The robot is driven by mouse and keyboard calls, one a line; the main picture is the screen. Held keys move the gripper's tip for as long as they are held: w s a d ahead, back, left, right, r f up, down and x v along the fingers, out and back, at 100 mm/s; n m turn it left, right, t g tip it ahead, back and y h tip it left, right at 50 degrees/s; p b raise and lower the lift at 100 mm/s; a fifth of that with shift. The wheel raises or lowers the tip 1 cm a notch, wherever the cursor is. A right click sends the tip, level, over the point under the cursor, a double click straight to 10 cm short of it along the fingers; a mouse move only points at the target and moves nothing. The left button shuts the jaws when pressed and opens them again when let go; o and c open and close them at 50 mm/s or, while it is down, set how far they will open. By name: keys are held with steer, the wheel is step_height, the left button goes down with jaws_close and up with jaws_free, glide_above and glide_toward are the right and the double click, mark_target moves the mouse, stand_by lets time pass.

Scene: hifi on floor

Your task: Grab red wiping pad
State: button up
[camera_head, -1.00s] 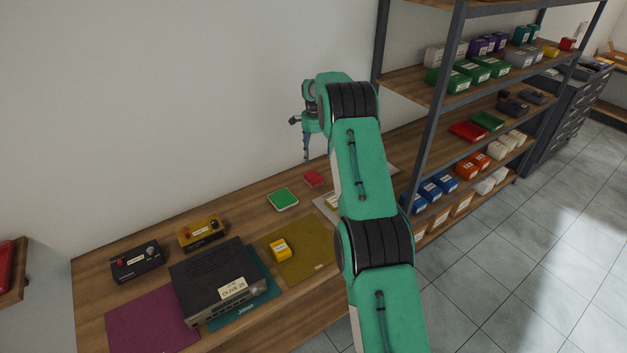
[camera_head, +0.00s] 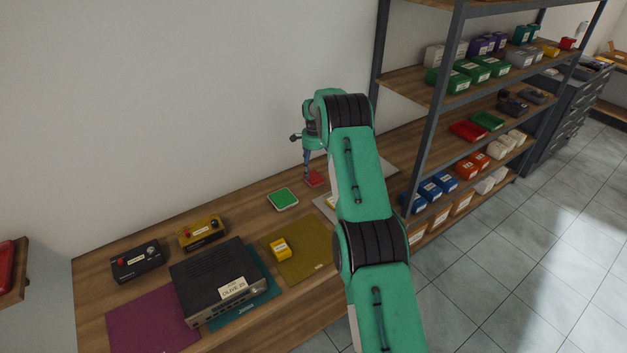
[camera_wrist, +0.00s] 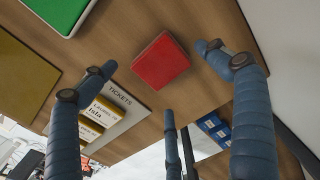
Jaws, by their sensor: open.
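The red wiping pad (camera_wrist: 160,62) lies on the wooden bench in the wrist view, a small square block. In the head view the red pad (camera_head: 315,180) sits at the back of the bench, just right of the green pad (camera_head: 283,199). My gripper (camera_head: 307,177) is low over the red pad, pointing down. In the wrist view my gripper (camera_wrist: 156,72) is open, with blue fingers spread either side of the pad. I see no finger closed on the pad; whether a fingertip touches it I cannot tell.
The green pad (camera_wrist: 62,8) is close by at the wrist view's upper left. A pale tray labelled TICKETS (camera_wrist: 122,101) lies near the fingers. A shelf rack (camera_head: 430,130) stands right of my arm. An olive mat (camera_head: 310,262) and a black receiver (camera_head: 212,272) are further left.

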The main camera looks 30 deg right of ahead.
mark_target(314, 176)
steer(key=shift+f, duration=0.3)
steer(key=shift+w+f+p, duration=0.1)
steer(key=shift+f+p, duration=0.25)
steer(key=shift+f, duration=2.15)
steer(key=c, duration=1.3)
